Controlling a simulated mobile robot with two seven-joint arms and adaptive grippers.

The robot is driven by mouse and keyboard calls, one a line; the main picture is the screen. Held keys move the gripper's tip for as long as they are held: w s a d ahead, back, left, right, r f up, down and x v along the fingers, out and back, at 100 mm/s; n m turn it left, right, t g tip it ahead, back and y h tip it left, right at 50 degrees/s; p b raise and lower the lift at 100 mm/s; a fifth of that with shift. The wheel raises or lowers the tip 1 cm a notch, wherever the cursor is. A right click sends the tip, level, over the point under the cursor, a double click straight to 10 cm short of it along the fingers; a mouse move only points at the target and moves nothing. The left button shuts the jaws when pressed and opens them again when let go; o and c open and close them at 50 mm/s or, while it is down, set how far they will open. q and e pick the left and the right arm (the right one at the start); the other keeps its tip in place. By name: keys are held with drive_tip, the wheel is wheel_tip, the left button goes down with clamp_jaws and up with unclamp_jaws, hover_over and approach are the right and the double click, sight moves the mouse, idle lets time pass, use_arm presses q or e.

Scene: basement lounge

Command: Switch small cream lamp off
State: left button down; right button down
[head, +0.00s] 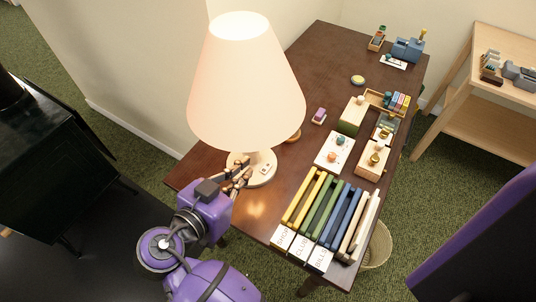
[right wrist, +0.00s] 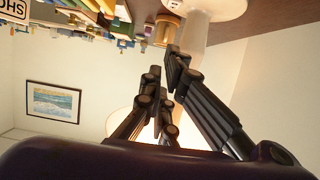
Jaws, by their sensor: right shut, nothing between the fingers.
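The small cream lamp stands on the near left part of the dark wooden desk, with its shade (head: 245,85) glowing, so it is lit. Its round cream base (head: 262,171) carries a small switch plate (head: 265,170) on top. My right gripper (head: 241,166) is shut and empty, low beside the base on its left, under the shade's rim. Whether it touches the lamp I cannot tell. In the right wrist view, which is upside down, the closed fingers (right wrist: 164,68) lie close to the lamp's stem (right wrist: 193,40), with the base (right wrist: 215,7) above. My left gripper is not in view.
The desk (head: 307,72) also holds a row of coloured binders (head: 325,210), wooden boxes (head: 372,158), a purple item (head: 319,115) and a blue device (head: 407,49). A wicker basket (head: 378,245) stands on the floor. A black stove-like unit (head: 55,165) stands at the left.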

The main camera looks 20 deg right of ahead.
idle(0.4)
drive_tip(key=p, duration=0.2)
hover_over(266, 168)
drive_tip(key=s, duration=0.1)
drive_tip(key=f, duration=0.3)
drive_tip(key=shift+s+a+f, duration=0.1)
drive_tip(key=shift+s+a, duration=0.05)
drive_tip(key=shift+a, duration=0.15)
drive_tip(key=f, duration=0.3)
drive_tip(key=shift+s+a+f, duration=0.25)
drive_tip(key=shift+a+f, duration=0.05)
drive_tip(key=shift+f, duration=0.3)
